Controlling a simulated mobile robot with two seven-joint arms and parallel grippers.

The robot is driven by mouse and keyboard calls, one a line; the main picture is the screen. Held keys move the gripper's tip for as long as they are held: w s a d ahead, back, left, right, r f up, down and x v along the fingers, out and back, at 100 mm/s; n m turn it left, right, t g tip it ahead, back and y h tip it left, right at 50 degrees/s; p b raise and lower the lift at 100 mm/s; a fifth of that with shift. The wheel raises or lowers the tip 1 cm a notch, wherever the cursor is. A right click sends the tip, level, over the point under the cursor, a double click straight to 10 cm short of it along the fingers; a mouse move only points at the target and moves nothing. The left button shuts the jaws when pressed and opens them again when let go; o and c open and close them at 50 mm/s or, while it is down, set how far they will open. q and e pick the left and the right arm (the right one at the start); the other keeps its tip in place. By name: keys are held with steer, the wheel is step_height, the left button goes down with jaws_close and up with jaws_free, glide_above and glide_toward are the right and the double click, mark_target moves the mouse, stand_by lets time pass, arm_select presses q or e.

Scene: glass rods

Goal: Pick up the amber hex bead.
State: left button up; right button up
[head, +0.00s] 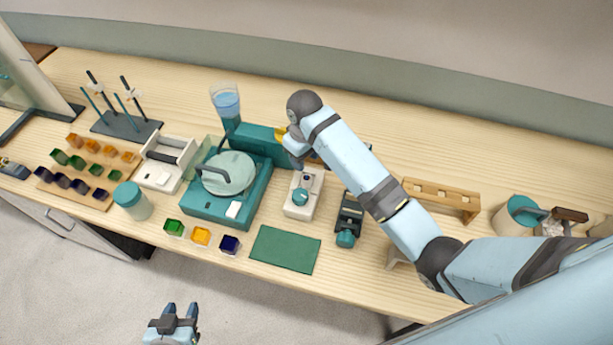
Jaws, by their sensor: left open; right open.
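A row of small amber pieces (93,147) stands at the back of the wooden rack at the left. They are too small for me to tell which are hex beads. A larger amber-yellow piece (201,235) sits at the table's front, between a green one (174,227) and a navy one (229,243). A bit of yellow (281,132) shows beside my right gripper (295,158), partly hidden by it. The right gripper is open above the teal machine's right end; its fingertips are hard to make out. My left gripper (182,309) is open and empty, in front of the table.
A white device (302,196), a dark device (348,220) and a wooden rack (440,195) stand to the right. A green mat (285,250) lies bare.

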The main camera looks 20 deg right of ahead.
mark_target(306, 175)
step_height(306, 175, down, 3)
steer(key=shift+r, duration=0.15)
steer(key=shift+w+d+f+p, duration=0.1)
steer(key=shift+f+p, duration=0.3)
steer(key=shift+f, duration=1.15)
steer(key=shift+w+d+f+p, duration=0.1)
steer(key=shift+f+p, duration=0.25)
steer(key=shift+f, duration=1.2)
steer(key=c, duration=0.7)
steer(key=shift+c, duration=0.2)
